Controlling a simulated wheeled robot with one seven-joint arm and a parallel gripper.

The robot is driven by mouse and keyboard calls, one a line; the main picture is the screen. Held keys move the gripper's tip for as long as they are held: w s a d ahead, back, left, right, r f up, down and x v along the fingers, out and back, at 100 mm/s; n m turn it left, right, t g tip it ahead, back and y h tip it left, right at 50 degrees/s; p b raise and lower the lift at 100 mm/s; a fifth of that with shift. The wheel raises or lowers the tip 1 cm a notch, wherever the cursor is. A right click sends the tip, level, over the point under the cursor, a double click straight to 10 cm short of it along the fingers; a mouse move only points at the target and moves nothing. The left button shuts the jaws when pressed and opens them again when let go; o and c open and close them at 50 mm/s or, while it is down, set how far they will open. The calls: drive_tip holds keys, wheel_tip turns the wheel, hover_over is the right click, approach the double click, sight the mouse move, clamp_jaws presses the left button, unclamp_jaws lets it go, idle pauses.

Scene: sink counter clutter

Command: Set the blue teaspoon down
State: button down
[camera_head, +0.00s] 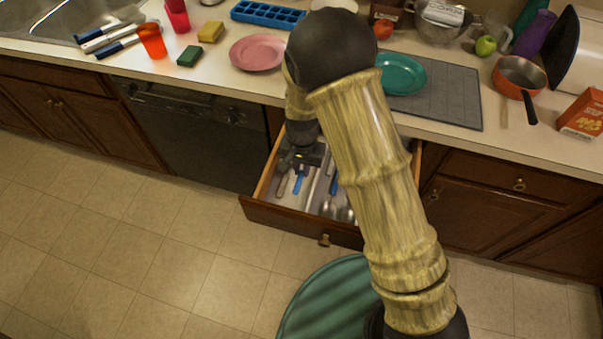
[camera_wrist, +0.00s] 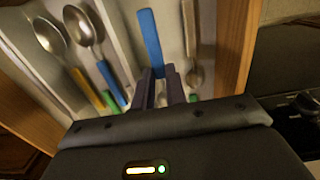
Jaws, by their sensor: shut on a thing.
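My gripper (camera_head: 303,158) is down at the open drawer (camera_head: 290,219), over its left part. In the wrist view the fingers (camera_wrist: 161,88) are closed about the blue teaspoon (camera_wrist: 150,42). Its blue handle points away from the fingers, and its other end is hidden by my gripper. The blue handle also shows just below the gripper in the head view (camera_head: 299,181). I cannot tell whether the teaspoon touches the drawer floor.
The drawer holds other cutlery: a spoon with a blue handle (camera_wrist: 84,27), one with a yellow handle (camera_wrist: 50,37) and a piece with a pale handle (camera_wrist: 192,38). Wooden drawer walls (camera_wrist: 232,45) are close by. The counter above carries a pink plate (camera_head: 257,53) and a teal plate (camera_head: 402,75).

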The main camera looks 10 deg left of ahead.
sight(302, 172)
drive_tip(key=shift+f, duration=0.25)
drive_tip(key=shift+f, duration=1.85)
drive_tip(key=shift+f, duration=0.1)
drive_tip(key=c, duration=1.4)
unclamp_jaws()
drive_tip(key=shift+c, duration=0.2)
wheel_tip(302, 172, up, 12)
drive_tip(key=shift+w+r, duration=0.1)
drive_tip(key=shift+d, duration=0.1)
